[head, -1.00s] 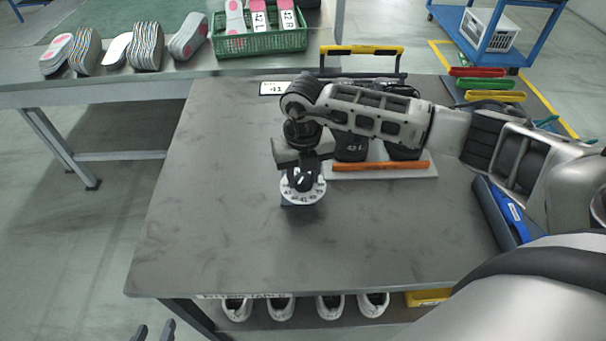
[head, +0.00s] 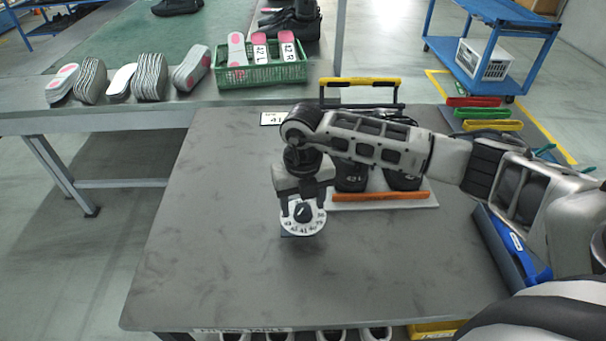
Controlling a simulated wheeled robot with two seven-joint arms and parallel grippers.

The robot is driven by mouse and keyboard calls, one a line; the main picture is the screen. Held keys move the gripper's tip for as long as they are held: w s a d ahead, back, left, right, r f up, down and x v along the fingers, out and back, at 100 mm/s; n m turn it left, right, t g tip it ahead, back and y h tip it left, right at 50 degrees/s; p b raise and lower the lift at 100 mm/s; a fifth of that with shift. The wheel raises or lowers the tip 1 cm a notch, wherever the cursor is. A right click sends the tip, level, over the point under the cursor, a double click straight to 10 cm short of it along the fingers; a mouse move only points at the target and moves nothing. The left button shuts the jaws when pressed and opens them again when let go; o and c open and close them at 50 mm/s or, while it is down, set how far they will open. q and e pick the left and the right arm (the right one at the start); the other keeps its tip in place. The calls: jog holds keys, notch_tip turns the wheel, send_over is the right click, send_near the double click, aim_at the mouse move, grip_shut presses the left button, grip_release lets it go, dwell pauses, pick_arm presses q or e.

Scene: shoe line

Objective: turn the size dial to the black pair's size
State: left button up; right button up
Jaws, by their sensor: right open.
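The size dial (head: 304,228), a white numbered disc with a black knob (head: 303,213), stands on the grey table. Its numbers are too small to read surely. My right gripper (head: 303,203) is open, its two fingers at the dial's far side, one on either side of the knob. I cannot tell whether they touch it. The black pair, a left shoe (head: 351,180) marked 42 and a right shoe (head: 402,182), stands on a pale board behind an orange bar (head: 379,196). My right arm partly hides the pair. My left gripper is out of view.
A small size card (head: 275,118), its number hard to read, lies at the table's back edge. A blue tray (head: 508,245) is at the right edge. A green basket (head: 262,76) with insoles stands on the rear bench. The table's left and front are clear.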

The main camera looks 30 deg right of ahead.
aim_at(303, 209)
notch_tip(303, 209, up, 15)
dwell(0.3)
jog(key=shift+s+f, duration=0.1)
dwell(0.4)
